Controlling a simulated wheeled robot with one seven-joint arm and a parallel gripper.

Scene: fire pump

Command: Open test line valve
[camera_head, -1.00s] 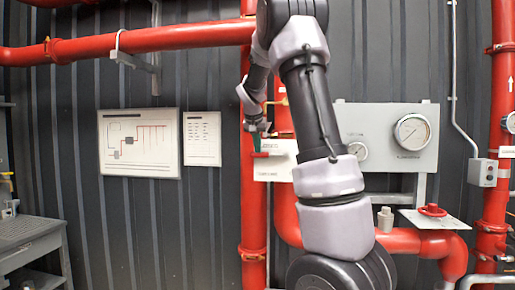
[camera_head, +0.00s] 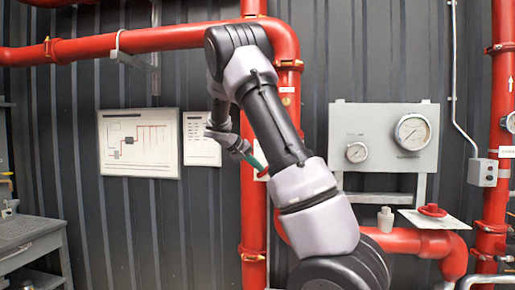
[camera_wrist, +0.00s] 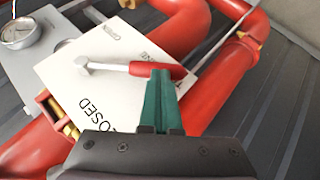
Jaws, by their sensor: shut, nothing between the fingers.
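The test line valve lever shows in the wrist view as a metal rod with a red grip (camera_wrist: 158,69), running from a bolt head on the left across a white plate (camera_wrist: 88,82). The plate reads "CLOSED" at its lower part, with smaller lettering near its top. My gripper (camera_wrist: 160,74) has its two teal fingers together, empty, with the tips over the edge of the red grip. I cannot tell whether they touch it. In the head view my gripper (camera_head: 258,160) is in front of the red vertical pipe, and my arm hides most of the plate and lever.
Red pipes (camera_wrist: 215,95) run beside and below the plate. Wall charts (camera_head: 140,143) hang left. A workbench (camera_head: 30,240) stands at far left.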

